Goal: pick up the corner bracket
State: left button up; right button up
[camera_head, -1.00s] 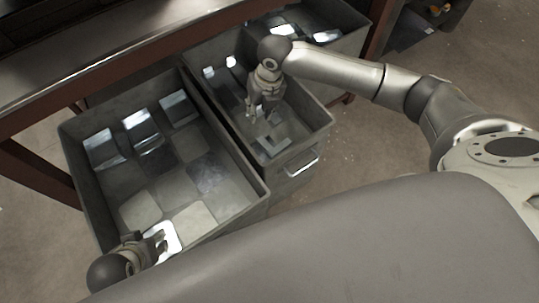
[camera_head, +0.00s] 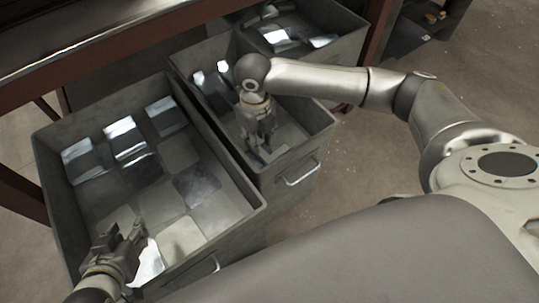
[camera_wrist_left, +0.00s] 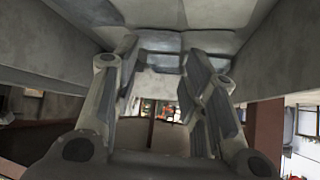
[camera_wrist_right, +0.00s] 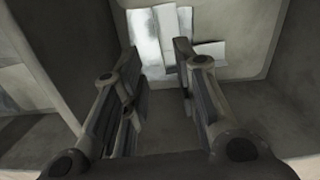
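Light metal pieces, apparently corner brackets (camera_head: 275,154), lie at the near end of the middle bin (camera_head: 300,150). In the right wrist view, overlapping strips, one of them a bracket (camera_wrist_right: 170,42), show at and beyond my fingertips. My right gripper (camera_head: 256,148) points down into this bin with its fingers apart, close above the pieces. I cannot tell whether it touches them. My left gripper (camera_head: 128,234) is open and empty over the near end of the left bin (camera_head: 232,228). Flat square sheets (camera_wrist_left: 160,42) show beyond its fingers in the left wrist view.
The left bin holds several flat grey and shiny square sheets (camera_head: 200,185). A third bin (camera_head: 345,50) with shiny pieces stands behind the middle one. A brown rack beam (camera_head: 100,52) runs above the bins' far side. Open floor (camera_head: 365,150) lies to the right.

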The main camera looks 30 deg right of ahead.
aim_at(266, 158)
jog(key=shift+f, duration=0.85)
notch_tip(266, 158, down, 5)
jog(key=shift+r+b, duration=0.15)
jog(key=shift+b, duration=0.9)
jog(key=shift+f, duration=0.2)
pick_arm(q)
jog(key=w+d+r+t+h, duration=0.2)
jog(key=w+r+t, duration=0.4)
jog(key=r, duration=0.3)
jog(key=shift+w+d, duration=0.25)
jog(key=shift+d, duration=0.25)
jog(key=shift+s+a+f, duration=0.15)
jog(key=shift+s+f, duration=0.05)
jog(key=shift+f, duration=0.45)
pick_arm(e)
grip_shut()
